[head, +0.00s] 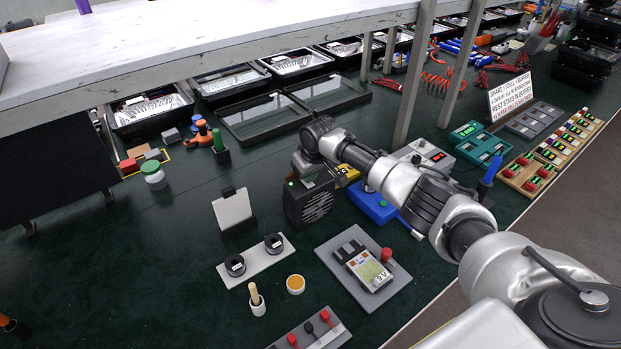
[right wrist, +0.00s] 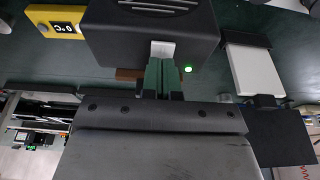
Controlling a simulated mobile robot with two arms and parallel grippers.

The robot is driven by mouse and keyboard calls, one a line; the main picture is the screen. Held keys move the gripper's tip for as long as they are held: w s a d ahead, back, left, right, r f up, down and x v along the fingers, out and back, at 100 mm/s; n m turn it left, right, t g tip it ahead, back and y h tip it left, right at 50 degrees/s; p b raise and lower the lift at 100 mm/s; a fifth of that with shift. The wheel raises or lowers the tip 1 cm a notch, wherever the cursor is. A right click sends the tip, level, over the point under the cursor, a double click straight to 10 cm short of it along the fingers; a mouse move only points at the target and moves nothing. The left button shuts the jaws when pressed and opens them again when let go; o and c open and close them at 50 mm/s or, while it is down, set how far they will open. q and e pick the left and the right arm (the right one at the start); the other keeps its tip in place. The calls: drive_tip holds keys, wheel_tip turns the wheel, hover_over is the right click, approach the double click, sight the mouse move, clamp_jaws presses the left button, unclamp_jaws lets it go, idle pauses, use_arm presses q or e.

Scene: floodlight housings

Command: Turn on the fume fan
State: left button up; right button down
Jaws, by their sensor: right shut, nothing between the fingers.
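The fume fan (head: 310,205) is a black box with slanted vent slots, standing on the dark green bench top in the middle of the head view. A small green light glows on its top; it also shows in the right wrist view, beside the fan body (right wrist: 115,40). My right gripper (head: 313,176) is at the top of the fan. In the right wrist view its green fingers (right wrist: 163,72) are shut and empty, with the tips at a light grey switch-like piece (right wrist: 162,49) on the fan. Whether they touch it I cannot tell. My left gripper is not in view.
A white panel on a black stand (head: 233,212) stands left of the fan. A blue device (head: 376,205) is close on the right. A grey mat with a meter (head: 365,267) and a plate with two spools (head: 256,259) lie in front.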

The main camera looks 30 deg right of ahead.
drive_tip(key=shift+r, duration=0.1)
drive_tip(key=p+v, duration=0.1)
drive_tip(key=p, duration=0.1)
drive_tip(key=p+v, duration=0.1)
drive_tip(key=v, duration=0.1)
drive_tip(key=w+p+v, duration=0.1)
drive_tip(key=p, duration=0.1)
drive_tip(key=shift+s+r+p, duration=0.15)
drive_tip(key=shift+r+p, duration=0.2)
drive_tip(key=shift+r, duration=0.15)
drive_tip(key=shift+s+r+b, duration=0.15)
drive_tip(key=shift+s+b, duration=0.2)
drive_tip(key=shift+b, duration=0.25)
drive_tip(key=s+b+v, duration=0.1)
drive_tip(key=v, duration=0.7)
drive_tip(key=shift+s, duration=0.35)
drive_tip(key=shift+d, duration=0.1)
